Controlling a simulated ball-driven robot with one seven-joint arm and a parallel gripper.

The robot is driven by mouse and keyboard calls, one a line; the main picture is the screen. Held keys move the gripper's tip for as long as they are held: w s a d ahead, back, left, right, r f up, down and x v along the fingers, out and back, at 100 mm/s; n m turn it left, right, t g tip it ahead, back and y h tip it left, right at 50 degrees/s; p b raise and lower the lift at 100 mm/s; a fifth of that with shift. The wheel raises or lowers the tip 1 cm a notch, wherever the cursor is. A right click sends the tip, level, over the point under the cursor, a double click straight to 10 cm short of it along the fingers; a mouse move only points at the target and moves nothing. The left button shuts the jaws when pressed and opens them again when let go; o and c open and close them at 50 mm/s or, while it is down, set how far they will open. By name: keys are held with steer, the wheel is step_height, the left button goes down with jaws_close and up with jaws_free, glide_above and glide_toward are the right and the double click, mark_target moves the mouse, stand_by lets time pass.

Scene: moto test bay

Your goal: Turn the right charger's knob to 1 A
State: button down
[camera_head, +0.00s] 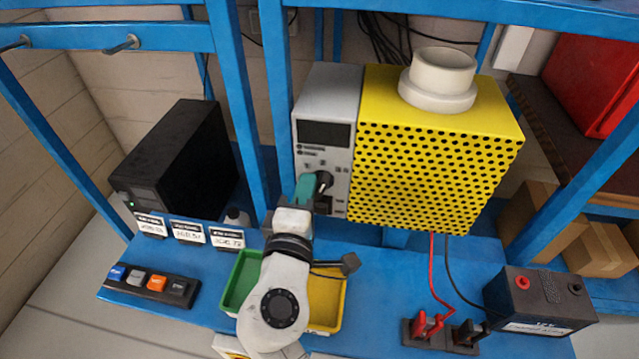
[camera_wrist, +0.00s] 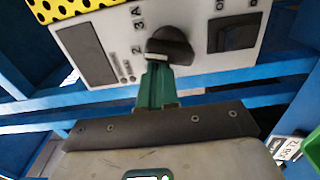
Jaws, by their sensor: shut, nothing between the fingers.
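The charger on the right has a grey front panel (camera_head: 318,160) and a yellow perforated body (camera_head: 430,170). Its black knob (camera_head: 324,181) sits low on the panel. In the wrist view the knob (camera_wrist: 170,45) has printed marks beside it that seem to read 2 and 3 A. Which mark it points to is unclear. My gripper (camera_head: 306,186) has teal fingers and is shut and empty. In the wrist view the closed fingertips (camera_wrist: 158,68) are at the knob's edge, partly covering its surroundings. I cannot tell whether they touch it.
A black switch (camera_wrist: 233,32) is beside the knob on the panel. A black box (camera_head: 180,160) stands at the left. Green (camera_head: 238,283) and yellow (camera_head: 328,300) trays lie below my arm. A battery (camera_head: 540,300) stands at the right. Blue posts (camera_head: 238,90) frame the bench.

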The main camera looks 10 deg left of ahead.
steer(key=s, duration=0.7)
steer(key=shift+p, duration=0.3)
stand_by(0.3)
